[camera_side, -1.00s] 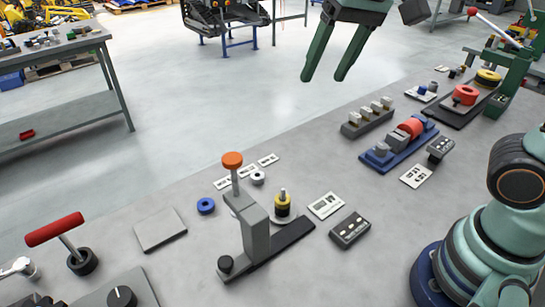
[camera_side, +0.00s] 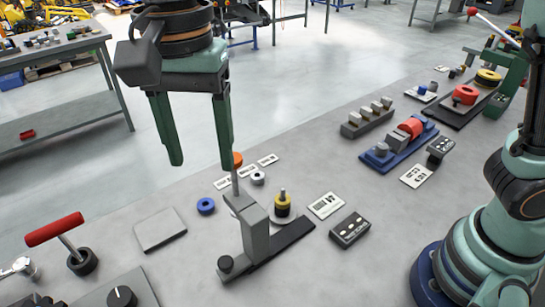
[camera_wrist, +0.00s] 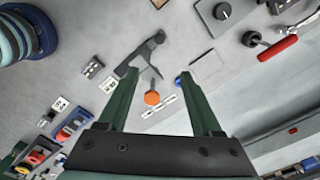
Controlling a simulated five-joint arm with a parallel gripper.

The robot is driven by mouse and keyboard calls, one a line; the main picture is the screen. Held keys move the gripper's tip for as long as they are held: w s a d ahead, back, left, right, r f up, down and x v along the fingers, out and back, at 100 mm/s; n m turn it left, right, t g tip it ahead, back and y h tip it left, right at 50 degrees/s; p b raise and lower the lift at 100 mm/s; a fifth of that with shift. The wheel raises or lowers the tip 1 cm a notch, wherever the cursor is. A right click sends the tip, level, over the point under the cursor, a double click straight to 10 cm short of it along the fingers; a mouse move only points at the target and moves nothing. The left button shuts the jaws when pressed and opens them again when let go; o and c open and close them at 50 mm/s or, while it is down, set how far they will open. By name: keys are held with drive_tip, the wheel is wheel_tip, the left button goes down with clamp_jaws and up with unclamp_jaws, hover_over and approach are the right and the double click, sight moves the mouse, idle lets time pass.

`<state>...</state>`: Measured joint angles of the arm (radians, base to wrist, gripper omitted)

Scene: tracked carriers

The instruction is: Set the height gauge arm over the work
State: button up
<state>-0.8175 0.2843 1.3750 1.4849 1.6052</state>
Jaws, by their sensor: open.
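The height gauge is a grey block (camera_side: 255,232) on a dark rail (camera_side: 285,240), with a thin rod topped by an orange knob (camera_side: 238,159). The work, a yellow and black stack with a metal pin (camera_side: 282,204), stands on a round base beside the gauge. My gripper (camera_side: 200,163) is open and empty, pointing down near the knob. In the wrist view the orange knob (camera_wrist: 152,98) shows between my spread fingers (camera_wrist: 158,77); I cannot tell its exact depth.
A blue ring (camera_side: 206,206), a small grey ring (camera_side: 258,178) and white label cards lie near the gauge. A grey plate (camera_side: 160,230) and a red-handled lever (camera_side: 55,229) are at left. A dark box (camera_side: 350,230) is at right. Blue and red fixtures stand farther right.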

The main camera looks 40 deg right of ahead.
sight(225, 261)
wheel_tip(225, 261, down, 24)
drive_tip(key=shift+f, duration=0.25)
idle(0.4)
clamp_jaws()
drive_tip(key=shift+r, duration=0.1)
idle(1.3)
